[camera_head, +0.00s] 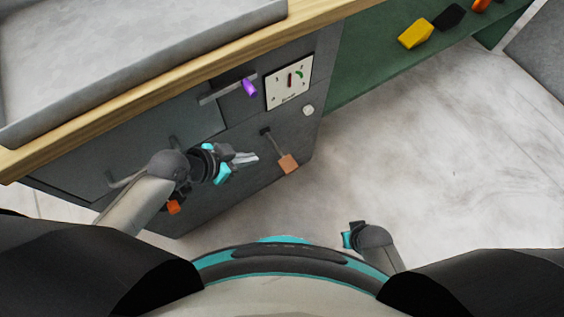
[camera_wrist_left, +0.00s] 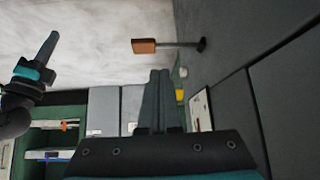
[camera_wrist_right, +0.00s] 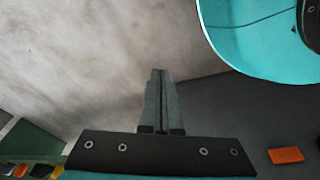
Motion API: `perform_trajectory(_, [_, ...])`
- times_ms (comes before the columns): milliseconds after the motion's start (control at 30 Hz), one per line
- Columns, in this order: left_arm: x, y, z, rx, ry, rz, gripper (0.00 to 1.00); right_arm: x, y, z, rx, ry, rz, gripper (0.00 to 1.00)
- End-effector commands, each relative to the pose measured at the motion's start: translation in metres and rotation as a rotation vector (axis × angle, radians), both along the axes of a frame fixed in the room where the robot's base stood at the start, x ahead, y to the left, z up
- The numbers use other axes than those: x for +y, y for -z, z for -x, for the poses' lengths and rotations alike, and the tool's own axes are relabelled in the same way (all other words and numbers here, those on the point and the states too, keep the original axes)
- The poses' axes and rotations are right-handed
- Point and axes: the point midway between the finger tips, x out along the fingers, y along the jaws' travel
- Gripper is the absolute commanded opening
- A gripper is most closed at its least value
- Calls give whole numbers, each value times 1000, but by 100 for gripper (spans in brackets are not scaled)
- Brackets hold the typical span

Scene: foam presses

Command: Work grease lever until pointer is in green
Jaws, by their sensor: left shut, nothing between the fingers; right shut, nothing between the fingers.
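The grease lever (camera_head: 279,147) is a dark rod with an orange-brown grip at its lower end, on the cabinet front. It also shows in the left wrist view (camera_wrist_left: 146,46), sticking out from the panel. The gauge (camera_head: 289,82) is a white square plate above the lever, with a red mark and a green arc. Its pointer reading is too small to tell. My left gripper (camera_head: 254,158) is shut and empty, just left of the lever and apart from it. My right gripper (camera_wrist_right: 158,75) is shut and empty, low over the floor, away from the cabinet.
A grey tray (camera_head: 140,75) lies on the wood-edged worktop (camera_head: 215,60). An orange piece (camera_head: 173,207) sits low on the cabinet. Yellow (camera_head: 416,33) and black blocks lie on green shelving. Open floor lies right.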

Motion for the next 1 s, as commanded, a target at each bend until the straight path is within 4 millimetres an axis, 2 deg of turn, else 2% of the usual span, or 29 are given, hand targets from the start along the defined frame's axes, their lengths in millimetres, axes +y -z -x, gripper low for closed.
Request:
perform_trajectory(100, [-16,-17,6,-22,69,25,0,3,-4,-4,-2,0,-3,0])
perform_trajectory(333, [-25,-29,10,-32,114,41,0,4,-7,-5,-1,1,-5,0])
perform_trajectory(733, [-26,-26,9,-32,111,41,0,5,-9,-7,-3,1,-5,0])
perform_trajectory(1000, [-38,-11,0,-33,110,42,0,13,-24,-15,-6,3,-15,0])
